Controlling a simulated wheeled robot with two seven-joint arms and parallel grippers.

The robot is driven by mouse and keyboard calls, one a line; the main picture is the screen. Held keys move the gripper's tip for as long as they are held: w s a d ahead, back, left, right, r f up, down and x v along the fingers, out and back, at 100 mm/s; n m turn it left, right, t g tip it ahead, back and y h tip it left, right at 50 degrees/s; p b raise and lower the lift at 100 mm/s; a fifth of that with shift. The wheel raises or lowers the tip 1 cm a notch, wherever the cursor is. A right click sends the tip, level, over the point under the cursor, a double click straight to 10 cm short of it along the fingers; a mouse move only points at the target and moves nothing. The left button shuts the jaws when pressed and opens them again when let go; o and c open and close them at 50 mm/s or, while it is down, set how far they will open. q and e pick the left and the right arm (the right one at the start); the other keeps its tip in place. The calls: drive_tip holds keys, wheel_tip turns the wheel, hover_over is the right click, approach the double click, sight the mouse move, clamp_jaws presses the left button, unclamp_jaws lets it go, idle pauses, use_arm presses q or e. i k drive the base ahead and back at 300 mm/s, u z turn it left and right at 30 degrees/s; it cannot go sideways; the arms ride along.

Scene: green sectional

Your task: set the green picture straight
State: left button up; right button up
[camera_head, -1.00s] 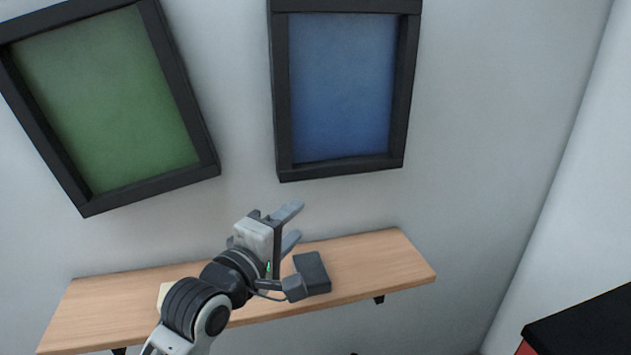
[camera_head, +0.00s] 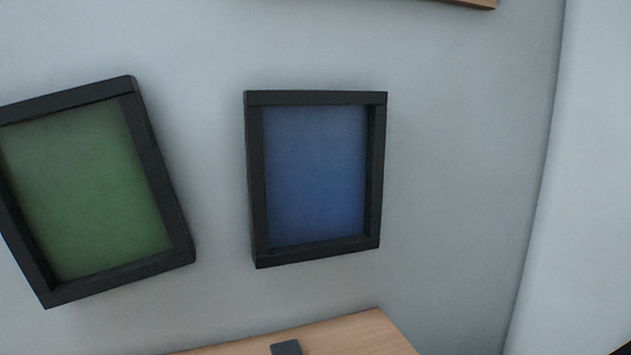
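The green picture (camera_head: 88,190) hangs on the wall at the left of the head view. It has a black frame and is tilted, its top leaning to the left. Its left edge is partly cut off by the view. Neither of my grippers shows in the head view, so nothing is seen touching the picture.
A blue picture (camera_head: 315,178) in a black frame hangs to the right, close to upright. A wooden shelf (camera_head: 345,335) is below, with a dark block (camera_head: 286,348) on it. Another wooden edge (camera_head: 470,3) shows at the top. Bare wall lies between the pictures.

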sight(89, 206)
drive_tip(key=u, duration=1.15)
drive_tip(key=k, duration=0.45)
drive_tip(key=u, duration=0.55)
drive_tip(key=i, duration=1)
drive_tip(key=z, duration=0.4)
